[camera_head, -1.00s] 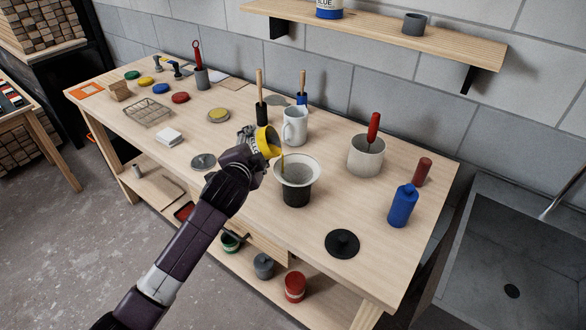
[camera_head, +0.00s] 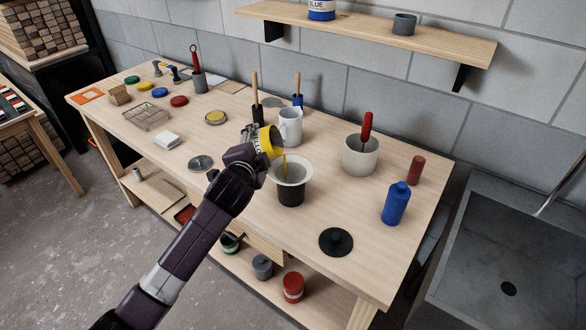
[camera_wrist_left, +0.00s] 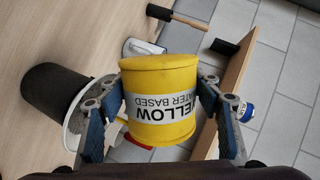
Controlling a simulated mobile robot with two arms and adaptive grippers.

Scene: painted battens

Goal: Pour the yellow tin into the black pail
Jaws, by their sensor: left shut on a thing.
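The yellow tin (camera_head: 270,142) is tilted on its side with its mouth toward the right. A thin yellow stream (camera_head: 285,166) runs from its lip down into the black pail. The black pail (camera_head: 291,193) stands upright on the bench with a wide white funnel-like rim (camera_head: 305,176) on top. My left gripper (camera_head: 256,150) is shut on the tin and holds it above the left side of that rim. In the left wrist view the tin (camera_wrist_left: 160,100) sits between both fingers, and the dark pail (camera_wrist_left: 52,92) shows behind it. My right gripper is not in view.
A white mug (camera_head: 290,127) stands just behind the tin. A pale pot (camera_head: 360,155) with a red-handled tool, a blue bottle (camera_head: 396,204) and a black lid (camera_head: 336,242) stand to the right.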

